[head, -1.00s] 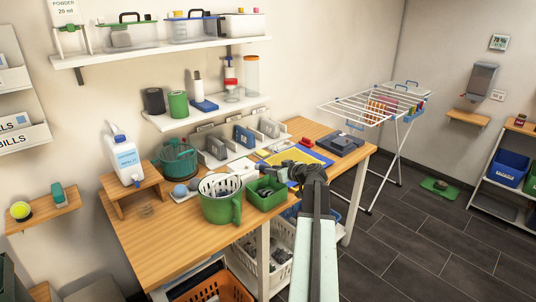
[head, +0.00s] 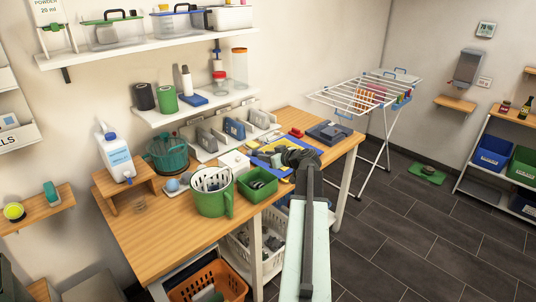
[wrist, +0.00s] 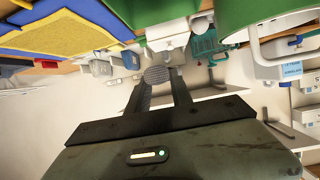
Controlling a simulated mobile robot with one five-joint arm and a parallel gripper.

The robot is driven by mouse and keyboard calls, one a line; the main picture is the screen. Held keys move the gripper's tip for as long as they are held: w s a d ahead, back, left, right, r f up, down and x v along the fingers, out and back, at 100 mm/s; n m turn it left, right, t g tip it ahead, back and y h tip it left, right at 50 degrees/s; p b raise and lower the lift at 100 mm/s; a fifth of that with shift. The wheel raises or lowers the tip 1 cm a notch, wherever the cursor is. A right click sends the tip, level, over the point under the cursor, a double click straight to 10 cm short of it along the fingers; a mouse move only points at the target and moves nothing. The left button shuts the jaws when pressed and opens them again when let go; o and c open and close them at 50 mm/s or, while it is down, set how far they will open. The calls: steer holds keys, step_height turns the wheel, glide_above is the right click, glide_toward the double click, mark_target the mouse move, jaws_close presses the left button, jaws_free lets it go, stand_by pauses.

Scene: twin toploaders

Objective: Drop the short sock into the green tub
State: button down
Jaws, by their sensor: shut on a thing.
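A grey, ribbed bit of cloth (wrist: 158,75), which looks like the short sock, is between my finger tips in the wrist view. My gripper (wrist: 163,82) is shut on it. In the head view my gripper (head: 292,158) is a dark shape over the table's right half, and the sock cannot be made out there. A small square green tub (head: 262,196) with dark things inside stands at the table's front edge, left of my gripper. A larger green tub (head: 525,167) sits on the far right shelf, cut off by the frame. I cannot tell which the task means.
A green jug with a white basket inside (head: 213,203) stands left of the small tub. A blue and yellow mat (head: 307,155) lies by my gripper. A blue tub (head: 493,151) is on the right shelf. A drying rack (head: 375,98) stands behind the table.

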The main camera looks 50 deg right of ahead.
step_height(320, 180, down, 5)
steer(key=b, duration=0.3)
steer(key=shift+r+b, duration=0.2)
steer(key=shift+b, duration=0.15)
steer(key=c, duration=1.1)
jaws_free()
steer(key=shift+o, duration=0.2)
steer(key=p+v, duration=0.3)
steer(key=v, duration=0.4)
steer(key=shift+s+r, duration=0.15)
steer(key=shift+s, duration=0.2)
